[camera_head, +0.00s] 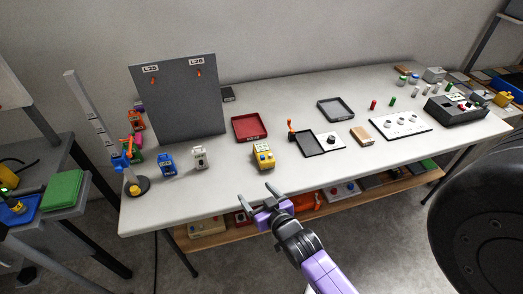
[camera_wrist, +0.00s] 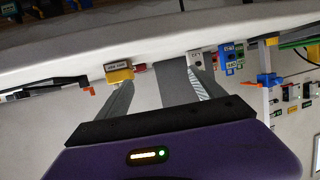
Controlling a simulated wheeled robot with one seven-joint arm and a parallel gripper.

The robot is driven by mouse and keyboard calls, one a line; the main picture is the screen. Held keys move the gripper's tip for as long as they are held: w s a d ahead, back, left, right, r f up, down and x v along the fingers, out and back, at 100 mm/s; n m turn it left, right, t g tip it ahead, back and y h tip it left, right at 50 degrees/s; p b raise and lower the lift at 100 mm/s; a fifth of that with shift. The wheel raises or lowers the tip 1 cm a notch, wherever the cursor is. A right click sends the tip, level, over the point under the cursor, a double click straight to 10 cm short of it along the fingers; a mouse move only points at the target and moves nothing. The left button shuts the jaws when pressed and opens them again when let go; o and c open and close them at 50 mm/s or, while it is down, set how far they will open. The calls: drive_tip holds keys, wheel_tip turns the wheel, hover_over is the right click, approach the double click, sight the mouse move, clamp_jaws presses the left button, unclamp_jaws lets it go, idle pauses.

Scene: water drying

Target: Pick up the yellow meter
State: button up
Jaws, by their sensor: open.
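The yellow meter (camera_head: 264,156) stands on the white table, a little in from its front edge, in the head view. It has a pale display on its upper part and dark marks on its face. In the wrist view the yellow meter (camera_wrist: 118,73) shows beyond the left finger, near the table edge. My purple gripper (camera_head: 262,202) is in front of the table's front edge, short of the meter and apart from it. Its two grey fingers are spread with nothing between them, as the wrist view (camera_wrist: 160,98) also shows.
A white device (camera_head: 199,158) and a blue meter (camera_head: 167,164) stand left of the yellow meter. A red tray (camera_head: 249,126) lies behind it, a black tray (camera_head: 308,144) to its right. A grey panel (camera_head: 178,100) stands at back left. The table (camera_head: 225,195) is bare near its front edge.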

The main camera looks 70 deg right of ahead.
drive_tip(key=m+g+h+p, duration=0.1)
drive_tip(key=m+g+h, duration=0.1)
approach(264, 153)
drive_tip(key=shift+w+d, duration=0.95)
drive_tip(key=shift+d, duration=0.05)
drive_tip(key=shift+w+d+f, duration=0.3)
drive_tip(key=shift+d+f, duration=0.15)
drive_tip(key=shift+d, duration=0.05)
drive_tip(key=shift+w+d+f, duration=0.3)
drive_tip(key=shift+d+f, duration=0.2)
drive_tip(key=shift+d, duration=0.05)
drive_tip(key=shift+p+x, duration=0.65)
drive_tip(key=shift+x, duration=1.95)
drive_tip(key=shift+g+y, duration=0.3)
clamp_jaws()
